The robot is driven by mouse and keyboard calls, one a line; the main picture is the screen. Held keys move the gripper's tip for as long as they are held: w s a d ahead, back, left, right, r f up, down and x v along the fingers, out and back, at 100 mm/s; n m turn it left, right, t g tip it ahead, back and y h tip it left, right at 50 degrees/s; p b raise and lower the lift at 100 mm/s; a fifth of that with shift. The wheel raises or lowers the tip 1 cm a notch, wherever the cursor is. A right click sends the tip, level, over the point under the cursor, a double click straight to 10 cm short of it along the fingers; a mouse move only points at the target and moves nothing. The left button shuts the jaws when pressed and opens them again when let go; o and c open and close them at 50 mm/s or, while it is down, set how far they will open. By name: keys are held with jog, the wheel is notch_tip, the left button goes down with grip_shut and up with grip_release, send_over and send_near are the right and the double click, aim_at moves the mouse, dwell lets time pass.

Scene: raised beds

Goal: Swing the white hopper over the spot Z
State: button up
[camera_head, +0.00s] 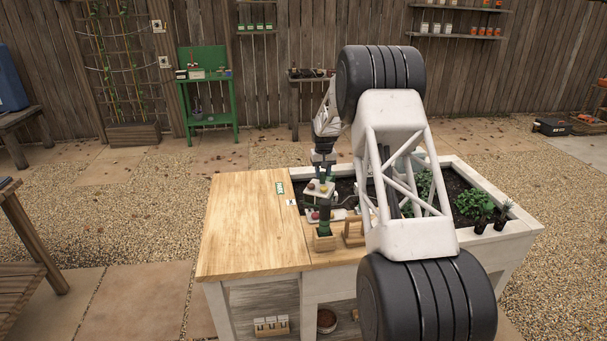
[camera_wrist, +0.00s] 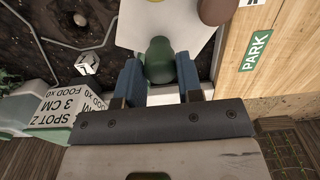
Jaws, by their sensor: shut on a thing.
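My gripper (camera_wrist: 159,82) has its two blue fingers on either side of a rounded green knob (camera_wrist: 159,58) and is shut on it. A white plate-like part (camera_wrist: 135,28), apparently the white hopper, lies just past the knob. In the head view my gripper (camera_head: 323,166) is above a white piece (camera_head: 318,190) at the bed's left end, near the wooden deck. A white sign reading "SPOT Z 3 CM" (camera_wrist: 68,108) stands over the soil, left of my gripper in the wrist view. The ground at spot Z cannot be made out.
A green "PARK" label (camera_wrist: 257,50) is on the wooden deck (camera_head: 250,225), which is mostly clear. A small white marked block (camera_wrist: 87,63) lies on the dark soil. Leafy plants (camera_head: 474,204) grow at the bed's right. My arm hides much of the bed in the head view.

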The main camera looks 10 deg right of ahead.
jog(key=shift+s+d, duration=0.2)
jog(key=shift+d, duration=0.3)
jog(key=shift+s+d, duration=0.35)
jog(key=shift+d, duration=0.5)
jog(key=shift+s+d, duration=0.2)
jog(key=shift+d, duration=0.55)
jog(key=shift+d, duration=1.05)
